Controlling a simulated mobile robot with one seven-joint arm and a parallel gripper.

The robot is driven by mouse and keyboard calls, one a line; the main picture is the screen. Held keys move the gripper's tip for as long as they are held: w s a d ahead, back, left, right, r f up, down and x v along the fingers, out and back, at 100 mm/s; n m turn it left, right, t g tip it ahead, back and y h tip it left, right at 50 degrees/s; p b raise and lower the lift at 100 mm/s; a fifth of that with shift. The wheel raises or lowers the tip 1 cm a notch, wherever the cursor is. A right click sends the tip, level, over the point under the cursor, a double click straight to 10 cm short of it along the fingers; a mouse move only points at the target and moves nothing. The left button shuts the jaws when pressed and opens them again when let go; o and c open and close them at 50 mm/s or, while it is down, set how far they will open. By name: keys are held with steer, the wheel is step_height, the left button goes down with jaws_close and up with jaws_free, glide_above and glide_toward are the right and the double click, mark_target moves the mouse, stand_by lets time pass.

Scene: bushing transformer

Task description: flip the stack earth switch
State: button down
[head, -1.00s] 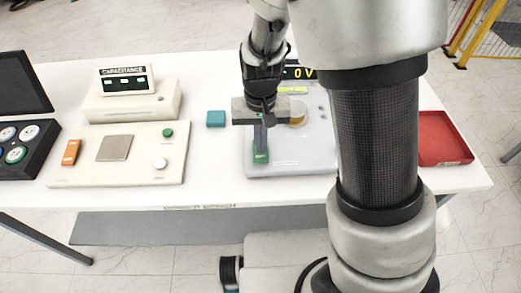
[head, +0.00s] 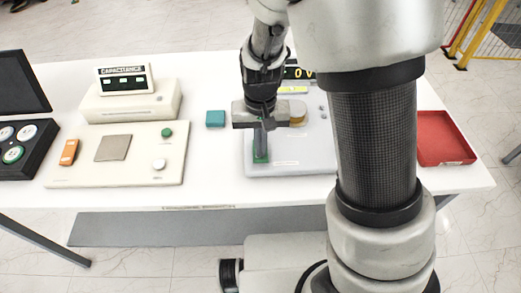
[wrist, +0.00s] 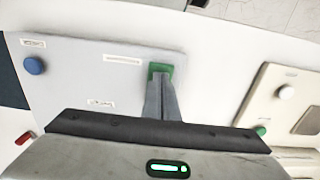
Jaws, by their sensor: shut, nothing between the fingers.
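A green switch (head: 261,159) sits near the front left corner of the pale grey panel (head: 305,155) on the table. I take it for the stack earth switch; its label cannot be read. My gripper (head: 261,156) points down over it, with the fingers shut and empty. In the wrist view the shut fingertips (wrist: 159,76) overlap the green switch (wrist: 160,67) and hide part of it. I cannot tell whether they touch it. The switch's lever position is hidden.
A blue knob (wrist: 34,65) is on the same panel. A teal block (head: 215,118) lies left of it. A cream panel (head: 120,170) with buttons and a capacitance meter (head: 125,80) stand further left. A red tray (head: 444,138) is at the right.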

steer(key=shift+f+b, duration=0.3)
steer(key=shift+f, duration=0.15)
steer(key=shift+r, duration=0.1)
step_height(320, 180, up, 7)
steer(key=p, duration=0.6)
stand_by(0.6)
steer(key=s+d+r+t, duration=0.2)
steer(key=s+d+r, duration=0.1)
steer(key=r, duration=0.4)
steer(key=s+d+r+t, duration=0.1)
steer(key=s+d+r, duration=0.3)
steer(key=r, duration=0.3)
steer(key=s+d+r+t, duration=0.2)
steer(key=s+d+r, duration=0.2)
steer(key=s+r, duration=0.2)
step_height(320, 180, up, 2)
steer(key=shift+d+r+t, duration=0.1)
steer(key=shift+d+t, duration=0.15)
steer(key=shift+t, duration=0.05)
